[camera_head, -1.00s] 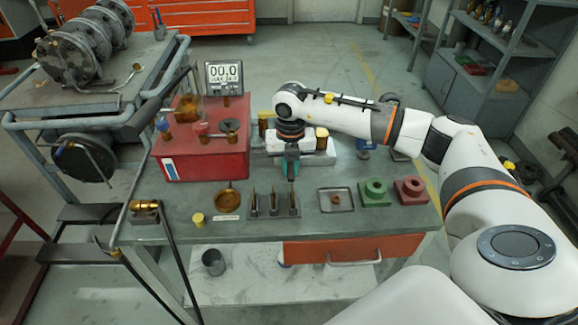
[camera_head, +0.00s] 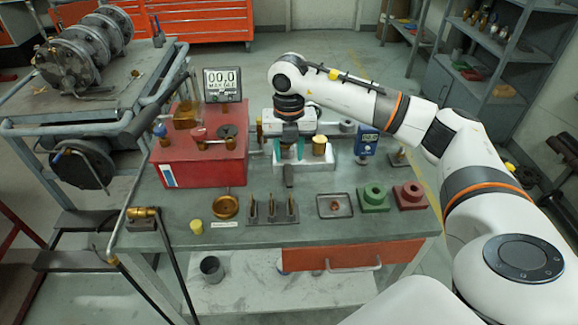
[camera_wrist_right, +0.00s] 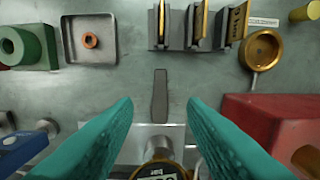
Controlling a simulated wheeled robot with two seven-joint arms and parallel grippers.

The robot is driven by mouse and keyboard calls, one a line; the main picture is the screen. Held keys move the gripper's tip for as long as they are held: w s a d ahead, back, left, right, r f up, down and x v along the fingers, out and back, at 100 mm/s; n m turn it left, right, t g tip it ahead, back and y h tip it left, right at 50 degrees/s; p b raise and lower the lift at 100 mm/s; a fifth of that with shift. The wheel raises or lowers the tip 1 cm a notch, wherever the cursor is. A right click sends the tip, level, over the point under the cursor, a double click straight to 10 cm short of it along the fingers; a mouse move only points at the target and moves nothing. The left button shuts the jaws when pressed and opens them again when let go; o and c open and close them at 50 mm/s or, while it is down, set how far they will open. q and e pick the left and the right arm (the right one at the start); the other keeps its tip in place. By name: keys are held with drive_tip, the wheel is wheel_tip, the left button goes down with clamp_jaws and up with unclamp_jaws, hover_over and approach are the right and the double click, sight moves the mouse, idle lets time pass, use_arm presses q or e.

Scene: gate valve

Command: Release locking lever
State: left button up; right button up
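The locking lever appears to be the flat dark grey bar (camera_head: 289,176) at the front of the pale clamp fixture (camera_head: 318,165). In the right wrist view the bar (camera_wrist_right: 160,95) points away from the fixture, ahead of the fingers. My right gripper (camera_head: 289,150) is over the fixture, behind the bar in the head view. Its teal fingers (camera_wrist_right: 160,110) are spread wide with nothing between their tips. The bar's fixture end is partly hidden. My left gripper is not in view.
A red box (camera_head: 200,160) with fittings stands left of the fixture, a display (camera_head: 223,84) behind it. A blue gauge (camera_head: 366,141) stands at right. In front are a brass dish (camera_head: 226,207), slotted holder (camera_head: 273,221), tray (camera_head: 335,206), green block (camera_head: 374,199) and red block (camera_head: 410,196).

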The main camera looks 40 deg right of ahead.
drive_tip(key=shift+r, duration=2.4)
drive_tip(key=shift+f, duration=0.1)
